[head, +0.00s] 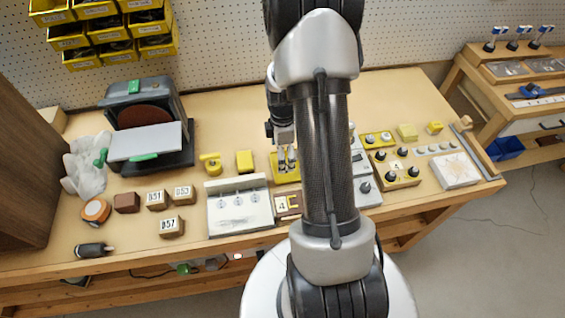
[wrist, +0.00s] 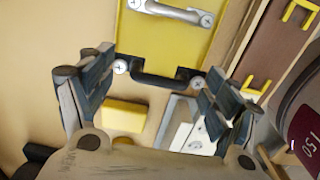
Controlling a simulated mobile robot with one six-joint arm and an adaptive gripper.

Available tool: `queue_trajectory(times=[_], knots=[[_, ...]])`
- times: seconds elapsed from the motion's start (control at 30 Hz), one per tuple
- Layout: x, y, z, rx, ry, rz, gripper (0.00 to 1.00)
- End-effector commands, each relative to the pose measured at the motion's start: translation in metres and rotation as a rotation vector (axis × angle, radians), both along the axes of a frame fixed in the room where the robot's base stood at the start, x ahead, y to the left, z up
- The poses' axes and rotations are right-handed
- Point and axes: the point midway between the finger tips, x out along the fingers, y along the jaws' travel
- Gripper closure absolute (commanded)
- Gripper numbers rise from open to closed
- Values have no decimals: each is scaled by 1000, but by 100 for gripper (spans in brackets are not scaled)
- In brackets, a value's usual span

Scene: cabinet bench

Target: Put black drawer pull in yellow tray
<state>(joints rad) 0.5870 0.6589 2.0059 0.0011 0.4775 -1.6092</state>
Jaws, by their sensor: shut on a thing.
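The black drawer pull (wrist: 163,82) is between the fingers of my gripper (wrist: 162,76) in the wrist view, with a finger at each end. My gripper is shut on it. The yellow tray (wrist: 165,52) lies just beyond the pull, and the pull overlaps its near edge in this view. A silver pull (wrist: 180,12) with screws lies on the tray. In the head view my gripper (head: 287,160) is low over the yellow tray (head: 287,179), which my arm partly hides. The black pull cannot be made out there. Its height above the tray is unclear.
A brown tray (head: 284,203) with yellow pulls and a pale grey tray (head: 240,218) stand in front. A yellow block (head: 244,161) and a yellow tape dispenser (head: 210,164) lie to the left. Farther left are labelled wooden blocks (head: 171,226) and a sander (head: 145,115).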

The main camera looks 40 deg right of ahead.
Motion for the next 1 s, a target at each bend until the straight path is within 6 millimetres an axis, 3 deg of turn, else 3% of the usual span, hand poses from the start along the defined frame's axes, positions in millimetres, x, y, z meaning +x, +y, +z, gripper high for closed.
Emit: queue_trajectory(times=[0.3, 0.7, 0.73, 1.0], knots=[[0, 0, -41, 1, 1, 0, 43], [0, 0, -46, -1, -1, 0, 43], [0, 0, -46, -1, -1, 0, 17], [0, 0, -45, -1, -1, 0, 0]])
